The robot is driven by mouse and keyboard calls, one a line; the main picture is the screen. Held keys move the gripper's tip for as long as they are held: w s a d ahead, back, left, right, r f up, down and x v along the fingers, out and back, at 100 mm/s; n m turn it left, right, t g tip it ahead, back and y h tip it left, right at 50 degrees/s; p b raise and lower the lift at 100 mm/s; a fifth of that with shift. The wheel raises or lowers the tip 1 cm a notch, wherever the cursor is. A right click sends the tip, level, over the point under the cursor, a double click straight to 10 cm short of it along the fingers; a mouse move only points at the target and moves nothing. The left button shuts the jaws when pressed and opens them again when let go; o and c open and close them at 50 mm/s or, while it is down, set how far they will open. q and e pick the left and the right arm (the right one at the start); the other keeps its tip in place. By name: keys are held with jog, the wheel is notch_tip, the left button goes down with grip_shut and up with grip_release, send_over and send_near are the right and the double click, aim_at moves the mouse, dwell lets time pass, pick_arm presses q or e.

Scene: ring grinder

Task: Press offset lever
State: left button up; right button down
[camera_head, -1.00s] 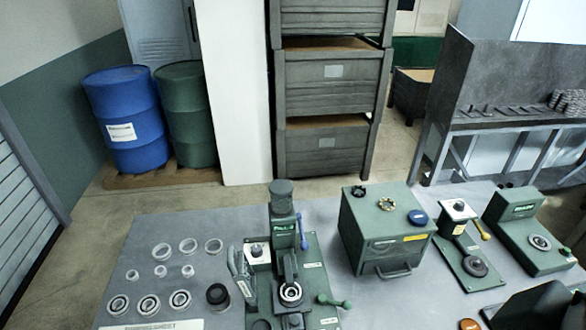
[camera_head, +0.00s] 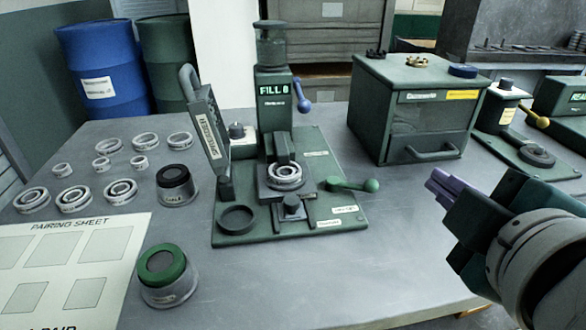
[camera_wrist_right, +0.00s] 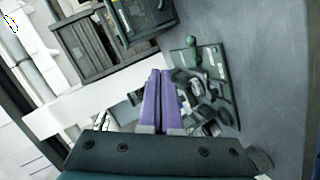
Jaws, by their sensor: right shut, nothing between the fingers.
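The green grinder station (camera_head: 290,205) stands on the table, with an upright column whose display reads "FILL 0". A green lever with a ball end (camera_head: 355,184) sticks out to the right at its base. A blue-handled lever (camera_head: 303,95) hangs at the column's right side. I cannot read which one is labelled offset. My right gripper (camera_head: 436,189) has purple fingers, shut and empty. It is right of the green lever, apart from it. In the right wrist view the shut fingers (camera_wrist_right: 160,98) show left of the green lever (camera_wrist_right: 192,52). My left gripper is not in view.
A green cabinet (camera_head: 415,115) stands behind, between the station and another device (camera_head: 500,110). Several metal rings (camera_head: 74,199), a black-topped cup (camera_head: 176,186), a green-topped cup (camera_head: 165,275) and a pairing sheet (camera_head: 65,265) lie left. The table front (camera_head: 330,285) is clear.

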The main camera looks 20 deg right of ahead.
jog(key=a+f+n+t+b, duration=0.1)
jog(key=f+b, duration=0.2)
jog(key=w+a+f+n+b, duration=0.1)
jog(key=f+n+b, duration=0.1)
jog(key=f+b, duration=0.1)
jog(key=w+a+f+n+t+y+b, duration=0.1)
jog(key=f+b, duration=0.2)
jog(key=f, duration=0.2)
jog(key=shift+t+b, duration=0.3)
jog(key=shift+a+f+n+b, duration=0.3)
jog(key=shift+n+b, duration=0.1)
jog(key=shift+n, duration=0.1)
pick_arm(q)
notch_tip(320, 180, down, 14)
pick_arm(e)
jog(key=shift+r, duration=0.15)
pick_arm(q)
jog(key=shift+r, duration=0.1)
pick_arm(e)
jog(key=shift+w, duration=0.1)
jog(key=shift+w+d, duration=0.1)
